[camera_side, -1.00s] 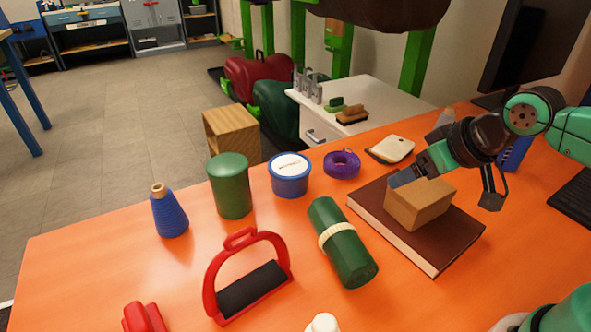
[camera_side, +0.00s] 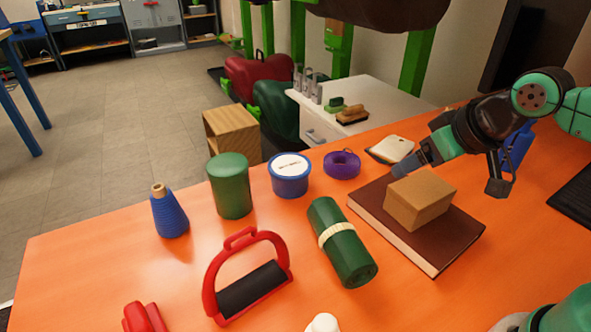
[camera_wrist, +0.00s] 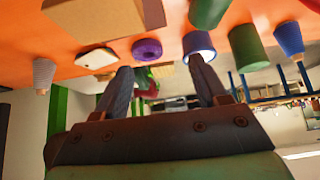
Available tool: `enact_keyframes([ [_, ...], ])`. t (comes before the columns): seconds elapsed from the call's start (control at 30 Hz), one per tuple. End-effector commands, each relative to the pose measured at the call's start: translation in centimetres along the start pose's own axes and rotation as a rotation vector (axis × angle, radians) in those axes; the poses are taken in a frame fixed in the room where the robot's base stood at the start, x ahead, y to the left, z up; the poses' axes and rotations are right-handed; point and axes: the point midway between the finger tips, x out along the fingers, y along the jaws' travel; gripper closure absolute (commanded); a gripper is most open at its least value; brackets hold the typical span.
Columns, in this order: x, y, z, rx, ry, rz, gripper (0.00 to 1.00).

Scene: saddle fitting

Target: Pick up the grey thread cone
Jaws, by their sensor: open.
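The grey thread cone (camera_wrist: 43,72) shows at the far left of the wrist view, outside and to the left of my fingers. It appears upside down there, as the whole wrist view does. In the side view it is mostly hidden behind my arm, near the back edge of the table. My gripper (camera_wrist: 160,68) is open with nothing between its fingers. In the side view my gripper (camera_side: 408,166) is just above and behind the tan block, apart from the cone.
A tan block (camera_side: 419,200) lies on a brown book (camera_side: 455,240). Purple tape (camera_side: 342,164), a bread-like slice (camera_side: 391,149), a blue tub (camera_side: 289,176), green cylinders, a blue thread cone (camera_side: 168,213) and a red stirrup (camera_side: 248,275) stand around.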

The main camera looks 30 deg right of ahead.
Motion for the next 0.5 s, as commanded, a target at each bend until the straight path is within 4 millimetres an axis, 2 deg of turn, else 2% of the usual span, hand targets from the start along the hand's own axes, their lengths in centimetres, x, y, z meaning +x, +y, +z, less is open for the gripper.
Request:
enact_keyframes([
  [0.17,-2.9,0.0,-2.0,0.000,0.000,0.000,0.34],
  [0.37,-1.6,1.1,-5.2,0.407,0.021,-0.085,0.34],
  [0.5,-0.5,2.6,-8.0,0.731,0.041,-0.160,0.34],
])
